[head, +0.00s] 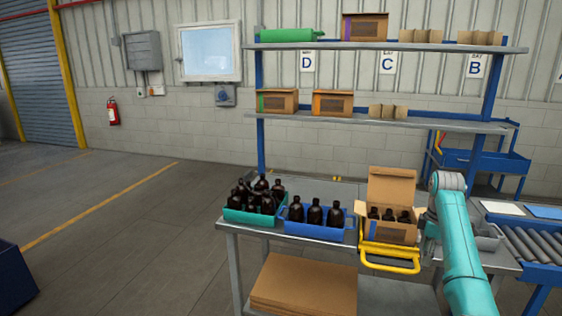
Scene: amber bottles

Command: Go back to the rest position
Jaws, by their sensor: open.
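My teal arm reaches up at the right of the head view, beside the open cardboard box (391,232). My gripper cannot be made out; the arm hides that area or it is out of frame. The box stands on a yellow-handled holder (390,267) with its flap raised, and dark bottles (388,214) show inside it. A blue crate (315,231) left of the box holds three upright dark amber bottles (314,212). A green crate (248,217) further left holds several more dark bottles (267,203).
The crates stand on a grey workbench (236,228) with flat cardboard (303,287) below. A shelf rack (390,46) with cartons rises behind. A roller conveyor (532,243) is at the right, and a blue bin (14,279) at lower left. Open floor lies left of the bench.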

